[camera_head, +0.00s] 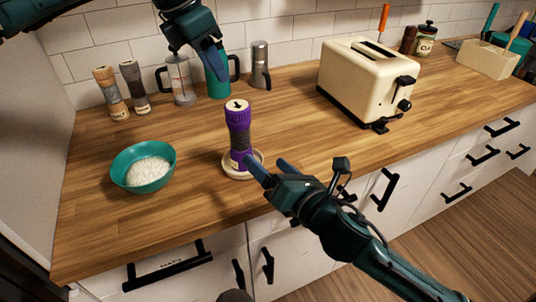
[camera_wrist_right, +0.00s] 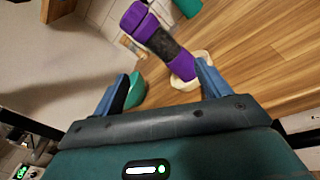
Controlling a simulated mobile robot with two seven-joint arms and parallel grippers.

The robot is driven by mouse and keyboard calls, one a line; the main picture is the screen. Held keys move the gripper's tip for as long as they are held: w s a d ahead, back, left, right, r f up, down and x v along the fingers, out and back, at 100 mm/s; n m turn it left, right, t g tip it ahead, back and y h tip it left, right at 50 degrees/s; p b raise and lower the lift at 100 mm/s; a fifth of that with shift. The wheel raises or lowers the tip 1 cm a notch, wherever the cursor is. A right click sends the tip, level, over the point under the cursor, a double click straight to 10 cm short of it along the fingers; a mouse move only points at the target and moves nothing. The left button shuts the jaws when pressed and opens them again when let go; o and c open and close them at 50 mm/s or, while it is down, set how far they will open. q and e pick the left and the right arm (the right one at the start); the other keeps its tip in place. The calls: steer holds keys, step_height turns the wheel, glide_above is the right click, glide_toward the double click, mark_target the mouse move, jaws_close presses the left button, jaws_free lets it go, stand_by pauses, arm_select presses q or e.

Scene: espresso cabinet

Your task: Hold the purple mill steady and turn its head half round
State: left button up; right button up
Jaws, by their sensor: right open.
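The purple mill (camera_head: 239,132) stands upright on a small pale saucer (camera_head: 229,172) near the counter's front. Its head is purple with a light top bearing a dark mark, above a dark see-through middle and a purple base. It also shows in the right wrist view (camera_wrist_right: 165,45), beyond the fingers. My right gripper (camera_head: 267,166) is open and empty, low at the right front of the mill; one fingertip overlaps the base in the picture. Its blue fingers are spread apart in the wrist view (camera_wrist_right: 162,78). My left gripper (camera_head: 216,64) hangs above and behind the mill, apart from it; its finger gap is not clear.
A teal bowl of white grains (camera_head: 143,167) stands left of the mill. Two other mills (camera_head: 112,93), a glass press (camera_head: 180,80), a green mug (camera_head: 218,84) and a grey canister (camera_head: 260,66) line the wall. A cream toaster (camera_head: 360,80) stands at right. Counter between is clear.

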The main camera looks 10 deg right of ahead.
mark_target(236, 122)
steer(key=w+a+n, duration=0.2)
steer(key=w, duration=0.2)
steer(key=w+a+r+n, duration=0.1)
steer(key=w+a+n, duration=0.1)
steer(key=w, duration=0.2)
steer(key=w+a+r+n, duration=0.1)
steer(key=w+a+n, duration=0.1)
steer(key=w, duration=0.2)
steer(key=shift+w+a+t, duration=0.3)
steer(key=shift+w, duration=0.1)
steer(key=shift+c, duration=0.2)
